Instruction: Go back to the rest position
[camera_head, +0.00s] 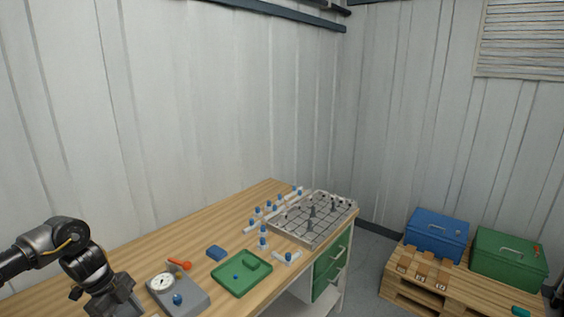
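My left arm comes in from the left and bends down over the near left of the wooden workbench (190,233). Its gripper (122,305) is at the bottom of the picture, left of a grey gauge box (190,296) with a white round dial. The fingertips do not show clearly, so I cannot tell whether it is open or holds something. My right gripper is not in view. Several small blue-topped vessels stand on white racks (264,225) near the back of the bench. A grey gridded tray (290,233) with small dark and light pieces lies at the far right end.
A blue case (437,236) and a green case (509,261) stand on a wooden pallet (463,297) at right.

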